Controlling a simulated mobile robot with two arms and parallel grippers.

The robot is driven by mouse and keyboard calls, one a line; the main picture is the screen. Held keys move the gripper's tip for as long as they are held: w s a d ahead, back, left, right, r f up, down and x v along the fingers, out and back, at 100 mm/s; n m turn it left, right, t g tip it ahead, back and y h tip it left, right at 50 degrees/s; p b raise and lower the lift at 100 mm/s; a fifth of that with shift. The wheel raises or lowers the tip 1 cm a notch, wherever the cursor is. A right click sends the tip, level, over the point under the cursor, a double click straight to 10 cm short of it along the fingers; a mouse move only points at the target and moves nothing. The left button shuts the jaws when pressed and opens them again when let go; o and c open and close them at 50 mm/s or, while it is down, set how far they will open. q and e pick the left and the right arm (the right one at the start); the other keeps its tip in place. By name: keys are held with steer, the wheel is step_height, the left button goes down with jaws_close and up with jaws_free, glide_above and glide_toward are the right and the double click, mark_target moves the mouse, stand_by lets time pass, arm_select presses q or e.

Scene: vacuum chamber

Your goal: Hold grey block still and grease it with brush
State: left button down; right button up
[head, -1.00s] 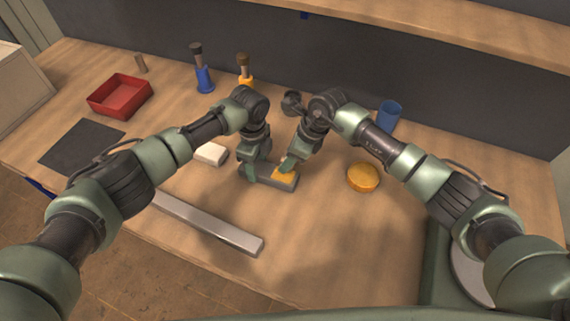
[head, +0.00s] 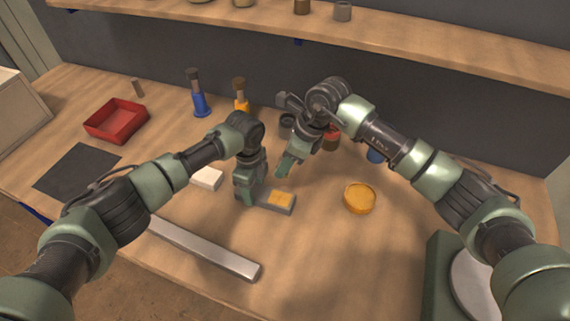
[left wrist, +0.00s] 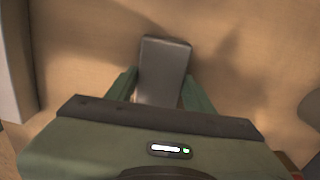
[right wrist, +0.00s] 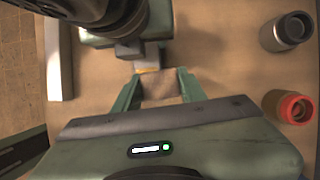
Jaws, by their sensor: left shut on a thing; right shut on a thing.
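The grey block (head: 270,204) lies on the table with a yellow-orange patch on the right part of its top. My left gripper (head: 248,192) is shut on its left part; the block also shows between the fingers in the left wrist view (left wrist: 164,68). My right gripper (head: 288,168) is above and behind the block, apart from it. It is shut on a brownish piece (right wrist: 160,84), likely the brush, whose shape is mostly hidden. In the right wrist view the block (right wrist: 130,50) shows beyond the fingertips with a thin yellow strip.
A round yellow-topped tub (head: 360,198) stands right of the block. A white block (head: 206,178) and a long grey bar (head: 205,248) lie left and in front. A red tray (head: 115,121), blue (head: 199,103) and orange (head: 240,105) upright items stand behind. A shelf (head: 400,42) overhangs the back.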

stand_by(0.3)
arm_select(q)
steer(key=shift+c, duration=2.4)
jaws_free()
step_height(320, 180, up, 12)
steer(key=shift+f, duration=0.1)
